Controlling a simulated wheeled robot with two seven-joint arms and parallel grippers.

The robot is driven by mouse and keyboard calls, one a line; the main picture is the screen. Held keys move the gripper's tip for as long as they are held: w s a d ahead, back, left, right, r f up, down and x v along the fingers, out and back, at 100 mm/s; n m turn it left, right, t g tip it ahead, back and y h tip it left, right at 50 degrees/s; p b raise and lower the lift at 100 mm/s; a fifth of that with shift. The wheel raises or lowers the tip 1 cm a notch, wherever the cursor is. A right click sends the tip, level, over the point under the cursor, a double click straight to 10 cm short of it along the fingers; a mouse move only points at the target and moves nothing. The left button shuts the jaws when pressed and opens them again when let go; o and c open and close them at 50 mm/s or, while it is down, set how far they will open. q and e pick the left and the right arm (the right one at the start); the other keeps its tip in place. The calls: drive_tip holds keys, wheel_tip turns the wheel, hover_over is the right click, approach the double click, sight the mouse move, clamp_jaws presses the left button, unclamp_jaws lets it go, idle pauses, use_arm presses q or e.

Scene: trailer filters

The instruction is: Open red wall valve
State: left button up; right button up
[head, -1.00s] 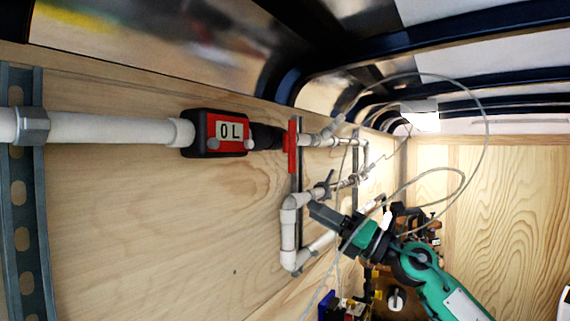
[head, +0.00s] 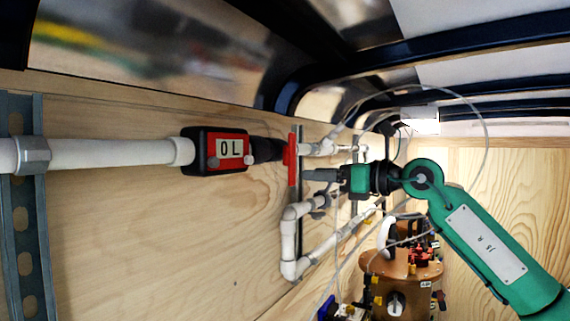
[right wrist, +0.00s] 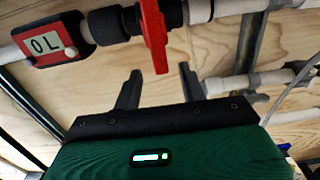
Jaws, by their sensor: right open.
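The red wall valve handle (head: 291,160) stands upright on the white pipe run along the wooden wall, just right of a red and black meter (head: 218,150) reading "0L". In the right wrist view the red handle (right wrist: 153,36) hangs across the pipe above the fingers. My right gripper (head: 306,174) is close to the right of the handle in the head view. In the right wrist view the gripper (right wrist: 164,85) is open, its two dark fingers apart with nothing between them. The handle lies beyond the fingertips, apparently not touched. My left gripper is not in view.
White pipes (head: 289,240) bend down below the valve, held by a metal strut. A thin grey cable loops around my right arm. A round wooden-topped unit with fittings (head: 405,268) stands below the arm.

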sight(295, 173)
drive_tip(key=p+x, duration=0.4)
drive_tip(key=x, duration=0.4)
drive_tip(key=shift+r, duration=0.1)
drive_tip(key=shift+w+a+p, duration=0.2)
drive_tip(key=shift+a+p, duration=0.1)
drive_tip(key=shift+a, duration=0.05)
clamp_jaws()
